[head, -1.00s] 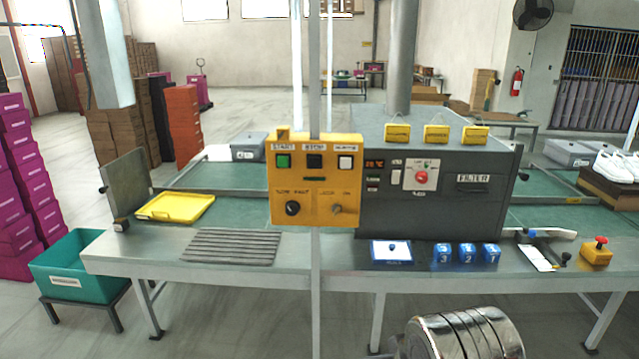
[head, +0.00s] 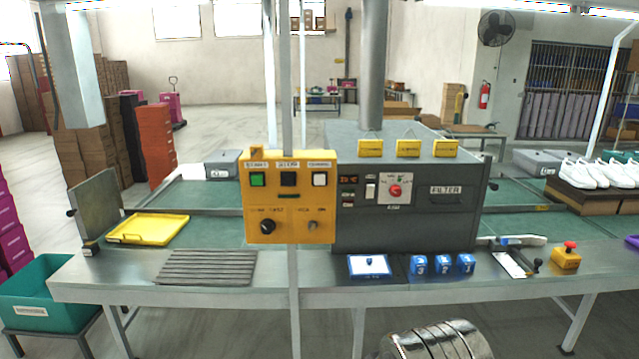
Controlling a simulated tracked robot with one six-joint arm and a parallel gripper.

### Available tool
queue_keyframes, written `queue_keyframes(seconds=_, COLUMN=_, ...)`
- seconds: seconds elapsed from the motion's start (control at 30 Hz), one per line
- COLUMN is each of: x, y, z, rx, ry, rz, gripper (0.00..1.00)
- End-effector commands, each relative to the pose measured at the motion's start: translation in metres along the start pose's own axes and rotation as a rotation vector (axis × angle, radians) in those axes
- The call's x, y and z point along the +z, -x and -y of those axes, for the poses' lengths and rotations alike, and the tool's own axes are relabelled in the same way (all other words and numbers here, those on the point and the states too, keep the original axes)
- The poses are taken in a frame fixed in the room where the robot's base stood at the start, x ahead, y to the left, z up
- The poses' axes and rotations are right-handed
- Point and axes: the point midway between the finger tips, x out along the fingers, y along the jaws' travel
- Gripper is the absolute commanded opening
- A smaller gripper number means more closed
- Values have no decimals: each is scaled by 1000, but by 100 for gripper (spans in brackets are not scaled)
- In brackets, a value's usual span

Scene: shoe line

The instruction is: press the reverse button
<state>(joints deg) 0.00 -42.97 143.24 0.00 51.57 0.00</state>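A yellow control box (head: 291,226) stands on a post at the front of the work table. Its top row has a green button (head: 257,180) on the left, a black button (head: 288,179) in the middle and a white button (head: 320,179) on the right. The green one's label looks like START and the black one's like STOP. The white one's label is too blurred to read, so I cannot confirm which is reverse. A black knob (head: 267,227) and a small switch (head: 312,226) sit below.
A dark machine (head: 405,220) with a red dial stands right of the box. The steel table (head: 180,291) holds a yellow tray (head: 148,228), a ribbed mat (head: 205,267), blue blocks (head: 442,264) and a red-topped emergency stop (head: 566,256). A teal bin (head: 40,295) stands at left.

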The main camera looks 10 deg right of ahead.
Motion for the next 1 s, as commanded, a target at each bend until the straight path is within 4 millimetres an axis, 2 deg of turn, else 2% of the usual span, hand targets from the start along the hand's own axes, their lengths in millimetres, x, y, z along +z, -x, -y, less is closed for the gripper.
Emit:
queue_keyframes(seconds=0.17, x=0, y=0, z=0, rx=0, ry=0, rz=0, gripper=50)
queue_keyframes(seconds=0.87, x=0, y=0, z=0, rx=0, ry=0, rz=0, gripper=1)
queue_keyframes(seconds=1.0, x=0, y=0, z=0, rx=0, ry=0, rz=0, gripper=0)
